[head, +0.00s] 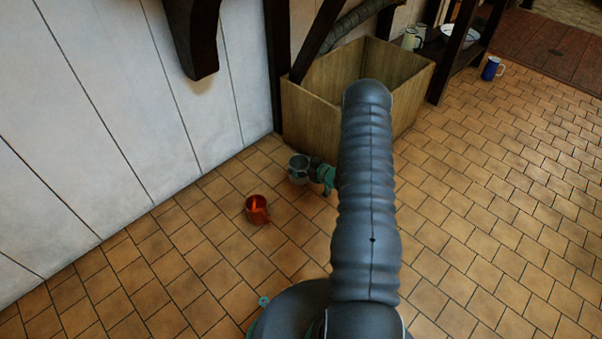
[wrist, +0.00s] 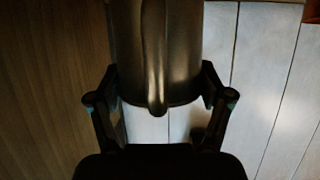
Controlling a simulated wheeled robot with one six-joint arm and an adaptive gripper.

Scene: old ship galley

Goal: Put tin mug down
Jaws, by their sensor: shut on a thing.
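The tin mug (head: 299,168) is grey metal and shows in the head view just left of my arm, near the wooden box. My gripper (head: 314,166) is shut on it from the right side. In the wrist view the tin mug (wrist: 157,50) fills the top middle, its handle facing the camera. The fingers of my gripper (wrist: 160,90) press on both sides of it. I cannot tell whether the mug's base touches the floor.
A copper-red mug (head: 257,209) stands on the tiled floor at lower left. An open wooden box (head: 308,117) stands behind the tin mug, against the white plank wall (head: 120,110). A blue mug (head: 490,69) sits far right. The tiles at right are clear.

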